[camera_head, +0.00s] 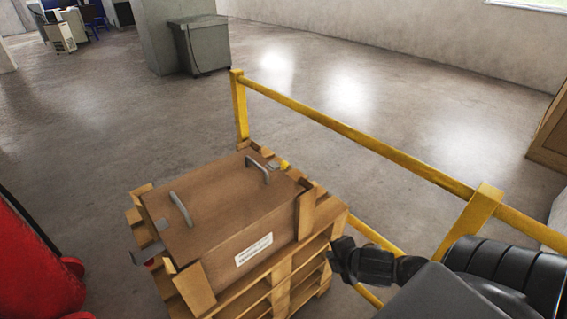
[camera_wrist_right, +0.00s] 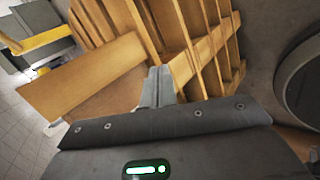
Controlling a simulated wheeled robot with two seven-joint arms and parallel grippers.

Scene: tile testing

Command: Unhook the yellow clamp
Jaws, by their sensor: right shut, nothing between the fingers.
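A brown wooden box (camera_head: 230,203) with two grey handles sits on a wooden pallet stack (camera_head: 285,285). Grey metal fittings (camera_head: 143,256) show at its left end and back corner. I cannot make out a yellow clamp for certain in the head view. In the right wrist view a yellow bar (camera_wrist_right: 42,44) lies beside grey parts at upper left; I cannot tell whether it is the clamp. My right gripper (camera_head: 335,256) is shut and empty, just right of the pallet stack. Its closed fingertips (camera_wrist_right: 157,80) point at wooden boards in the wrist view.
A yellow railing (camera_head: 345,130) runs behind and right of the pallet stack. A large red object (camera_head: 35,265) stands at the lower left. A grey bin (camera_head: 200,46) is by a pillar at the back. The floor beyond the railing is clear.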

